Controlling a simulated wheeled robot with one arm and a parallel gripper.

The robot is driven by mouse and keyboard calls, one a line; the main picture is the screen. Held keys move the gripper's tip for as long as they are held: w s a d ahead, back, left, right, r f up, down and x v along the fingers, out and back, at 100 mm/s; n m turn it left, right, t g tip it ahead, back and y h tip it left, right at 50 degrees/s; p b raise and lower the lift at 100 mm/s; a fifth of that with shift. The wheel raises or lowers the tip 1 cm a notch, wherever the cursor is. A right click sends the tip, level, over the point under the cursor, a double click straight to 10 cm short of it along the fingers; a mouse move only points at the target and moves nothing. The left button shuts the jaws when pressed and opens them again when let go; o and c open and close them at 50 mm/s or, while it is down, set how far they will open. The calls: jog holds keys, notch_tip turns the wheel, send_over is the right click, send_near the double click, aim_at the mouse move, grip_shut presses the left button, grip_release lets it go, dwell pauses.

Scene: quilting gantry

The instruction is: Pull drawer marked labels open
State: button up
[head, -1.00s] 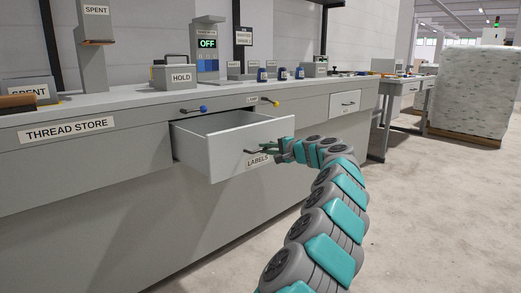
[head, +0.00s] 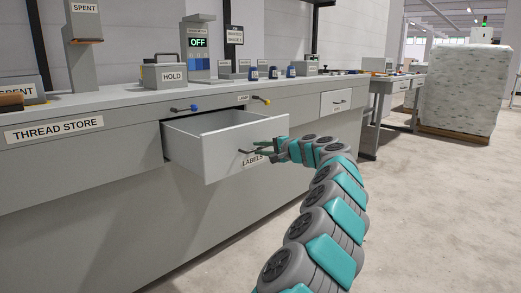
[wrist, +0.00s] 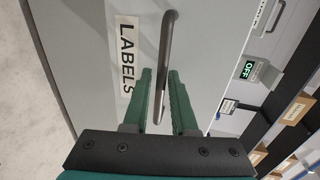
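The drawer marked LABELS (head: 225,155) stands pulled well out of the grey counter, its inside showing and looking empty. Its dark bar handle (head: 246,152) is on the front face, above the LABELS label (head: 252,161). My gripper (head: 264,148) is at the right part of this handle. In the wrist view, the handle (wrist: 165,45) runs between the two green fingers of my gripper (wrist: 160,78). The fingers stand apart with a gap beside the bar, so they look open around its near end. The LABELS label (wrist: 127,58) lies left of the handle there.
The counter (head: 70,190) bears a THREAD STORE label (head: 54,129). Another, shut drawer (head: 336,102) is to the right.

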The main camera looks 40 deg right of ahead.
jog(key=v, duration=0.7)
jog(key=shift+s, duration=0.4)
jog(key=shift+r, duration=0.1)
